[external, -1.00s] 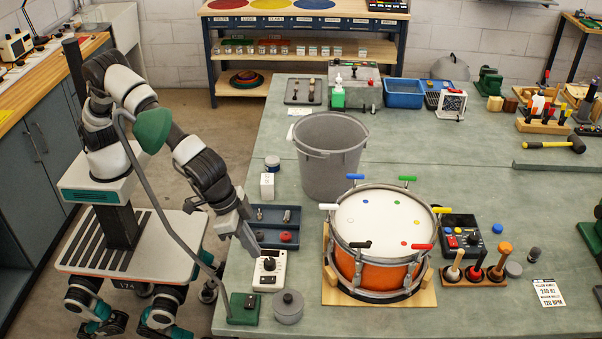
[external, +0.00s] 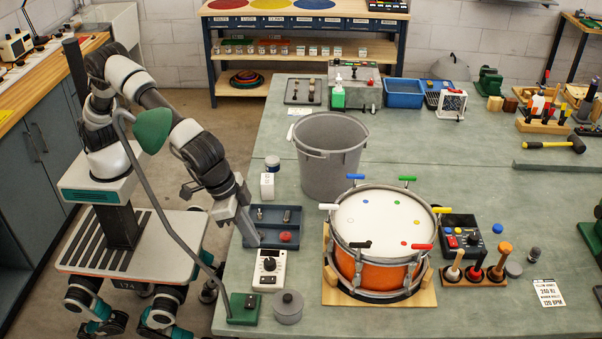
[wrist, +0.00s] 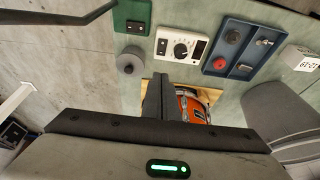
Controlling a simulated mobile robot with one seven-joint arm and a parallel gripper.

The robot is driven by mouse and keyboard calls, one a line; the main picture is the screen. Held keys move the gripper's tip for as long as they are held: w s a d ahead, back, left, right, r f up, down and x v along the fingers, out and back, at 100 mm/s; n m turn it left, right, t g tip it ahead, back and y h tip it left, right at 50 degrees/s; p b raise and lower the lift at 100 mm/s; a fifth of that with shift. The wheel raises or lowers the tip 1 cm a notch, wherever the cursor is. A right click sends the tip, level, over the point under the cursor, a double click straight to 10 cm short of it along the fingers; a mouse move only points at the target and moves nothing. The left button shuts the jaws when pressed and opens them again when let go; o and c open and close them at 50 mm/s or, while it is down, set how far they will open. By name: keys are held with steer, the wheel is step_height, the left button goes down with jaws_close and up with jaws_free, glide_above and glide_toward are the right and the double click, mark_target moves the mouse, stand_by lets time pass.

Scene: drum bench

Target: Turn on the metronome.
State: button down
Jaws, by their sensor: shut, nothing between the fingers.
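The metronome (external: 269,270) is a small white box with a black dial, near the bench's left edge in the external view. The wrist view shows the same white box (wrist: 171,48) with its dial, small controls and a dark strip. I cannot tell from its face whether it is on. My gripper (external: 257,243) is shut and empty, its tip just behind the metronome in the external view, beside the blue tray.
The blue tray (external: 275,212) with a red knob stands behind the metronome. A green box (external: 244,308) and a grey round tin (external: 288,307) stand in front. The orange drum (external: 380,240) on its wooden base is to the right, and a grey bin (external: 330,150) is behind.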

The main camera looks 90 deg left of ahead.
mark_target(274, 279)
steer(key=x, duration=1.3)
steer(key=shift+s+f, duration=0.15)
steer(key=shift+s, duration=0.15)
steer(key=shift+f, duration=0.35)
steer(key=shift+w+f+b, duration=0.1)
steer(key=shift+b, duration=0.25)
steer(key=shift+f+b, duration=0.3)
steer(key=shift+b, duration=0.05)
steer(key=shift+w+r, duration=0.1)
steer(key=shift+r, duration=0.05)
